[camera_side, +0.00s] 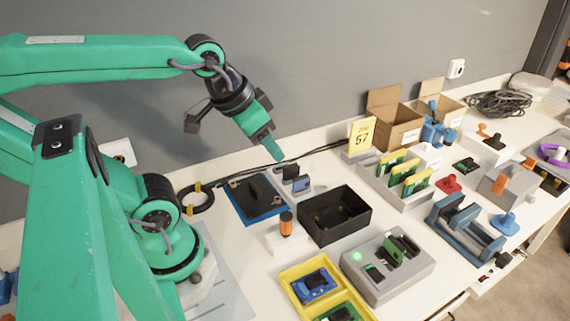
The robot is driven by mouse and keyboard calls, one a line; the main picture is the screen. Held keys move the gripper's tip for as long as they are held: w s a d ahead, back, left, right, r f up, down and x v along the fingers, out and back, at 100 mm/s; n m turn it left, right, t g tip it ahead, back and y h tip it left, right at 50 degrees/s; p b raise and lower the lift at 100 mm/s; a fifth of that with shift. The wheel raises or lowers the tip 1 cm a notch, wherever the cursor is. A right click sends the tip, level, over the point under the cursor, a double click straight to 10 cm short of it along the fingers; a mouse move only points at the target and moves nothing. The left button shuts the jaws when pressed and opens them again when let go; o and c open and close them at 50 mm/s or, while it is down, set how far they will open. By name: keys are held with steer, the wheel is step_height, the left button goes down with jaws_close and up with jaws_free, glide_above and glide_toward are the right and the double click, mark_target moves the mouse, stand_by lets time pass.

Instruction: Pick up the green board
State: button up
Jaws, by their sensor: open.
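A green board (340,313) lies in the front compartment of the yellow tray (288,276) at the bottom of the view, partly cut off by the frame edge. A blue board (314,284) lies in the compartment behind it. Other green boards (391,250) stand in slots on a grey fixture (409,277) to the right. Green-and-yellow boards (417,182) stand in a light rack. My gripper (265,140) is open, in the air above the back of the table, pointing down to the right. It is well apart from all the boards, and nothing shows in it.
A blue mat (257,199) with a dark part lies below my gripper. Cardboard cartons (397,128) and a yellow sign (361,136) stand at the back.

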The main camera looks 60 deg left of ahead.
steer(key=g, duration=0.5)
glide_toward(341, 313)
steer(key=shift+w+a+f, duration=0.1)
steer(key=shift+w+a, duration=0.25)
steer(key=shift+a, duration=0.15)
steer(key=shift+s+d+f+g, duration=0.2)
steer(key=shift+d+f+g, duration=0.1)
steer(key=shift+d, duration=0.05)
steer(key=shift+f, duration=1.3)
steer(key=shift+d+f, duration=0.15)
steer(key=shift+f, duration=2.45)
